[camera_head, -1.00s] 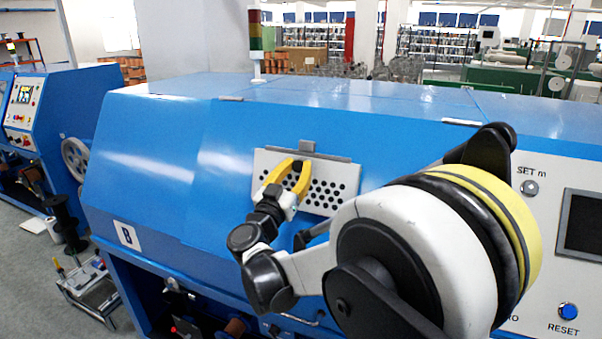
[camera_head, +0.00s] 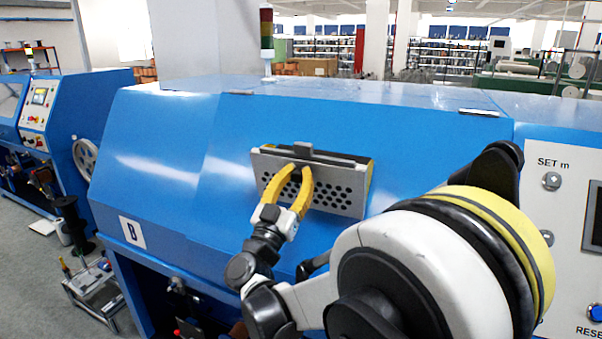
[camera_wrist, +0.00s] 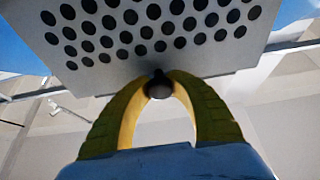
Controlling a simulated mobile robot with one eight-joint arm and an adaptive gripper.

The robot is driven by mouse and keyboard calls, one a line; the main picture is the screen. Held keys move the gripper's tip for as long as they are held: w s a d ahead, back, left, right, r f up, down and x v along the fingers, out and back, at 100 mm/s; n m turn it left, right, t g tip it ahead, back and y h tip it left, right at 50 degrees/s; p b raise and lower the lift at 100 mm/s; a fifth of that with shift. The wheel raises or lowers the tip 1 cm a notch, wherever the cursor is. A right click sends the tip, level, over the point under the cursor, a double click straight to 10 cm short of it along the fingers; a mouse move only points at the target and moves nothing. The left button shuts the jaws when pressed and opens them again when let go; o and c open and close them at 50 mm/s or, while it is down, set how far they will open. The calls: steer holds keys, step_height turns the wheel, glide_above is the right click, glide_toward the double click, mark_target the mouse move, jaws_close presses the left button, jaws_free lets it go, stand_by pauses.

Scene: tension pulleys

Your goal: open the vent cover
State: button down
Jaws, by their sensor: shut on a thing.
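The vent cover (camera_head: 336,192) is a grey perforated plate on the sloping blue front of the machine. It stands tilted out from the panel, and a yellow edge shows behind its right side. In the wrist view my gripper (camera_wrist: 160,78) is shut on a dark round knob (camera_wrist: 159,87) at the edge of the perforated vent cover (camera_wrist: 150,45). The opening behind the cover is mostly hidden.
The blue machine (camera_head: 200,130) fills the middle. A control panel with a reset button (camera_head: 596,313) is at the right. A signal tower (camera_head: 266,35) stands behind the top. Another blue machine (camera_head: 100,90) and a small cart (camera_head: 95,285) are at the left.

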steer(key=shift+s+f, duration=0.25)
steer(key=shift+f, duration=0.15)
steer(key=c, duration=1.1)
jaws_free()
steer(key=shift+s+a+r, duration=0.1)
steer(key=shift+s+a, duration=0.05)
steer(key=v, duration=1.2)
steer(key=shift+r, duration=0.1)
